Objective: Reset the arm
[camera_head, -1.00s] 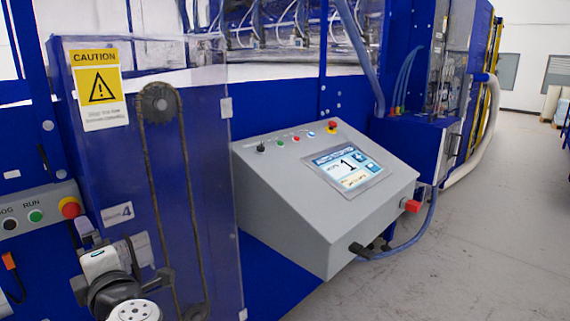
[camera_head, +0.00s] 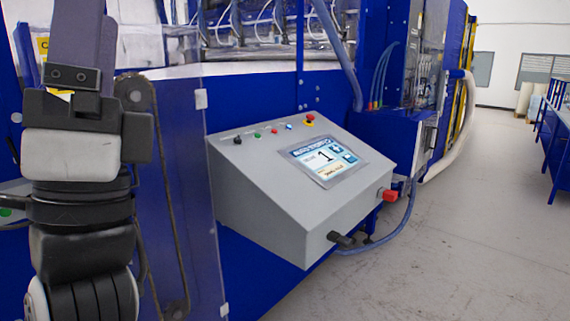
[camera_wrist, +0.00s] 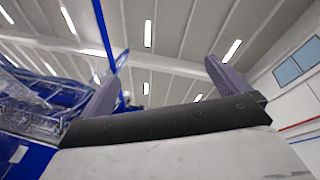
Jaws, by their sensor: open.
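My gripper (camera_head: 92,40) is at the upper left of the head view, pointing up, with my black and white arm below it. It stands in front of the blue machine (camera_head: 262,299) and its clear guard panel. In the wrist view my gripper (camera_wrist: 160,82) shows two grey-purple fingers spread wide apart, with nothing between them. Beyond the fingers the wrist camera sees the white ceiling (camera_wrist: 175,30) with its strip lights.
A grey control console (camera_head: 270,185) with a lit screen (camera_head: 325,157), several buttons and a red knob (camera_head: 389,195) juts out right of my arm. A blue hose (camera_head: 405,225) hangs beside it. The grey floor (camera_head: 480,240) at right is clear. A blue bench (camera_head: 555,140) stands far right.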

